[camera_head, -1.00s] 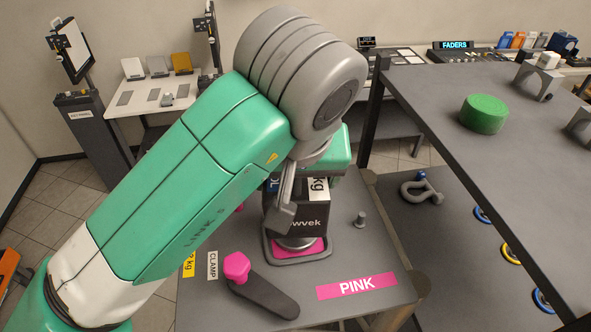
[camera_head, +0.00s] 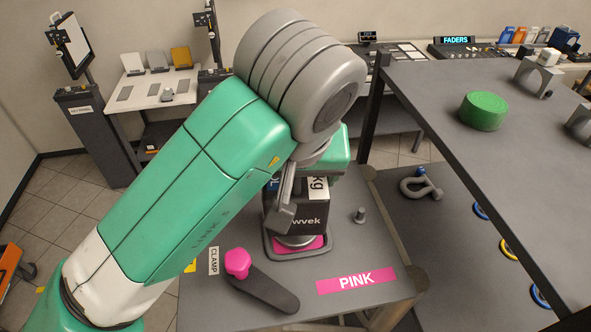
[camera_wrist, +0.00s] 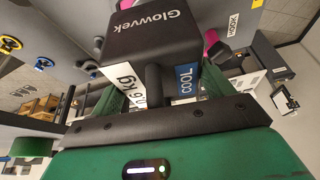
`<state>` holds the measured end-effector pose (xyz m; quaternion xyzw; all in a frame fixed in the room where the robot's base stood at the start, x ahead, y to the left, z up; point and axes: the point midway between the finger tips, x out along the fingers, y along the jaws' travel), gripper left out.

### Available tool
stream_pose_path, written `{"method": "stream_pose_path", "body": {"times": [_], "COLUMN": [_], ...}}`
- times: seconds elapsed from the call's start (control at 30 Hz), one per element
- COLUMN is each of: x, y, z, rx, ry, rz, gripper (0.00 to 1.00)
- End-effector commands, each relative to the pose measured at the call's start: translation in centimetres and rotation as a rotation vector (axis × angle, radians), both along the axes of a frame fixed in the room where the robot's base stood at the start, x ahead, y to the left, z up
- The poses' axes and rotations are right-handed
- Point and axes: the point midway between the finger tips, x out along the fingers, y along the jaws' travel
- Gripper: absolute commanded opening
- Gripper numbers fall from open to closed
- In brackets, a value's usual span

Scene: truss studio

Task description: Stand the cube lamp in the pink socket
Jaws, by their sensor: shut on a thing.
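The cube lamp (camera_head: 311,217) is a dark box marked Glowvek, with a white kg label and a blue COOL label. My gripper (camera_head: 287,196) is shut on it from above, with one grey finger visible on its near left side. The lamp looks upright, directly over the pink socket (camera_head: 316,244), a pink patch inside a raised dark rim. A round metal base under the lamp is at the pink patch; I cannot tell whether it is fully seated. In the wrist view the lamp (camera_wrist: 150,35) fills the upper middle; the fingertips are not clear there.
A clamp lever with a pink knob (camera_head: 238,263) lies left of the socket. A small grey peg (camera_head: 360,215) stands to the right. A PINK label (camera_head: 356,280) marks the front. A raised shelf (camera_head: 440,105) with a green cylinder (camera_head: 483,111) is close on the right.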

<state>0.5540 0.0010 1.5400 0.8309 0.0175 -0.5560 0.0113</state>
Motion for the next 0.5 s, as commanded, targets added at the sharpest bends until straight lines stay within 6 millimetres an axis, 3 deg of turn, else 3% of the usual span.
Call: {"method": "stream_pose_path", "body": {"times": [0.27, 0.3, 0.37, 0.5], "x": [0.02, 0.02, 0.01, 0.01], "y": [-0.01, -0.01, -0.02, -0.02], "z": [0.02, 0.02, 0.01, -0.02], "rx": [-0.001, -0.001, -0.001, -0.001], "ry": [-0.002, -0.002, -0.002, -0.001], "rz": [0.000, 0.000, 0.000, 0.000], "gripper": [0.15, 0.88, 0.99, 1.00]}}
